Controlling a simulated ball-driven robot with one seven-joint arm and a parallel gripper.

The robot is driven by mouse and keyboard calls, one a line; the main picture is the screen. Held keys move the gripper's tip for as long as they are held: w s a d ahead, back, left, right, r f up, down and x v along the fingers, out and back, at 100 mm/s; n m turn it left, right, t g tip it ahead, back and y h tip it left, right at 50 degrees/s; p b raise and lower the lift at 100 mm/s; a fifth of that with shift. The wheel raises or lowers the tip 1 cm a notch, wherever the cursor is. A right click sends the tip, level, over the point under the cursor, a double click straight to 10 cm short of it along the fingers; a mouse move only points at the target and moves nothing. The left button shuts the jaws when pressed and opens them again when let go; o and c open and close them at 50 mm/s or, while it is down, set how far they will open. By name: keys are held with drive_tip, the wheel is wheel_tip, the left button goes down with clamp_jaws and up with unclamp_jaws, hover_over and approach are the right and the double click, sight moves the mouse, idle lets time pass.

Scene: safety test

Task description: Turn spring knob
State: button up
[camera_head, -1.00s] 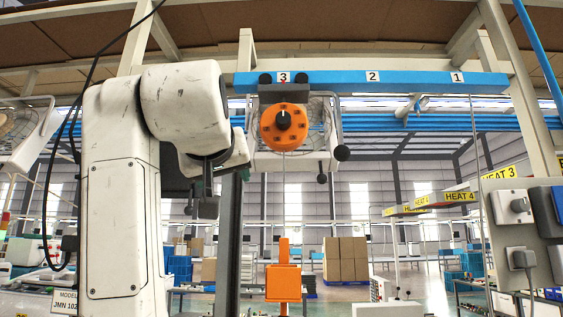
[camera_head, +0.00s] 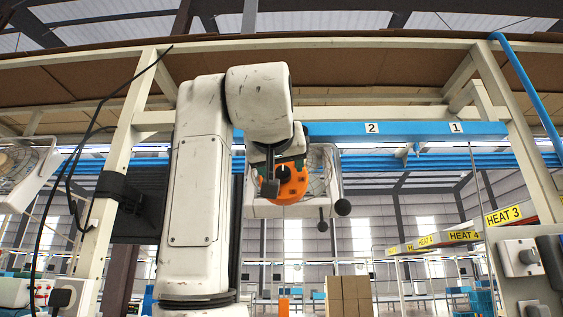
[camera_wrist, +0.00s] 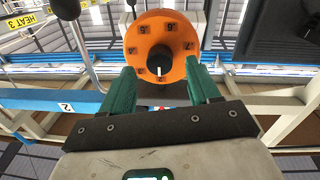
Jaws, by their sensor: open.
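The spring knob is a round orange dial (camera_head: 293,185) with dark number marks and a black centre knob (camera_wrist: 160,63) with a white pointer. In the head view it hangs below the blue rail, its left part hidden by my arm's end. In the wrist view the dial (camera_wrist: 160,32) is at top centre, and the picture is upside down. My gripper (camera_wrist: 160,72) is open, with one green finger on each side of the centre knob. Whether the fingers touch the dial I cannot tell. In the head view my gripper (camera_head: 270,173) shows dark in front of the dial.
A blue rail (camera_head: 410,131) with number labels runs above the dial. Space between dial and boxes looks open.

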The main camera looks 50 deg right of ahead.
sight(283, 174)
drive_tip(key=shift+x, duration=1.2)
drive_tip(key=shift+c, duration=0.3)
drive_tip(key=c, duration=1)
